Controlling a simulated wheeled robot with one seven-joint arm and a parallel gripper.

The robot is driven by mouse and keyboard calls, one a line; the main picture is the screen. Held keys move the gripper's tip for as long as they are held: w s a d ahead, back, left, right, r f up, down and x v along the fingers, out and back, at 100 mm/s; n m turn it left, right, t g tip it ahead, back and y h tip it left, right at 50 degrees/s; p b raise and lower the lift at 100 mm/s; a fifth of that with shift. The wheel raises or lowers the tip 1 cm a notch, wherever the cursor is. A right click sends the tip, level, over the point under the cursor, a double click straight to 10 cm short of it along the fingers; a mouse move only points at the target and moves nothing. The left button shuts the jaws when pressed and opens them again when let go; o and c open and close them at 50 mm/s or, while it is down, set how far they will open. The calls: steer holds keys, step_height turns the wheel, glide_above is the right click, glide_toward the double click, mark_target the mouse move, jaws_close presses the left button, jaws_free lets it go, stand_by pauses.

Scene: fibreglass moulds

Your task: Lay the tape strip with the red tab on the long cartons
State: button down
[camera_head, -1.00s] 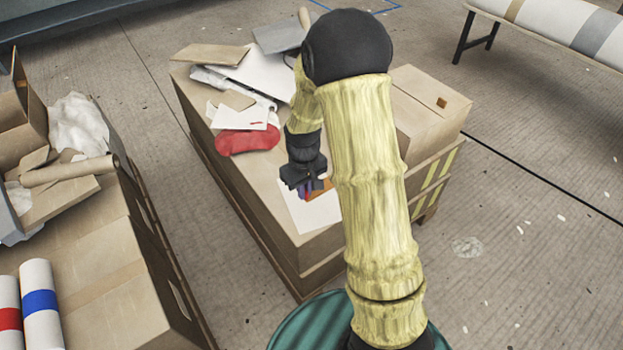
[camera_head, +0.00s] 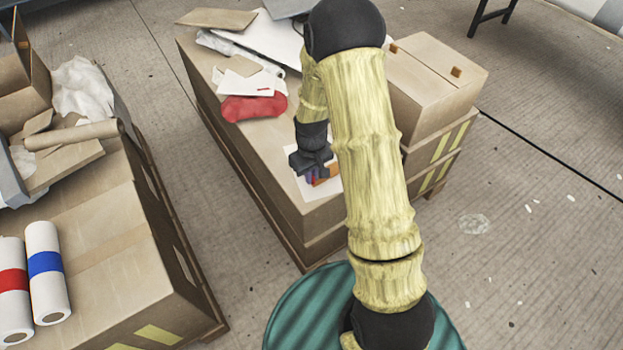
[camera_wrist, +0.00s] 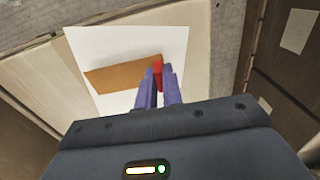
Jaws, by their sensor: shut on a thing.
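The tape strip is a flat orange-brown strip (camera_wrist: 122,75) with a red tab (camera_wrist: 157,70) at one end. In the wrist view my gripper (camera_wrist: 160,85) has its purple fingers closed on the tab end. The strip lies over, or just above, a white sheet (camera_wrist: 110,46); I cannot tell whether it touches. In the head view my gripper (camera_head: 314,178) is low over the same sheet at the near end of the middle carton stack (camera_head: 232,150), and a bit of orange strip (camera_head: 328,174) shows. Long cartons also lie on the left pallet (camera_head: 110,285).
On the middle stack lie a red pouch (camera_head: 250,107), papers and boards, and a taller box (camera_head: 430,85) stands at right. The left pallet bears white rolls (camera_head: 48,285) with coloured bands, a cardboard tube (camera_head: 72,135) and open boxes. Concrete floor lies between the stacks.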

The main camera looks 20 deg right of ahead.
steer(key=shift+f, duration=1)
steer(key=shift+f, duration=0.15)
steer(key=c, duration=1.5)
jaws_free()
steer(key=shift+c, duration=0.2)
step_height(320, 180, up, 12)
steer(key=p, duration=0.3)
steer(key=shift+r, duration=0.2)
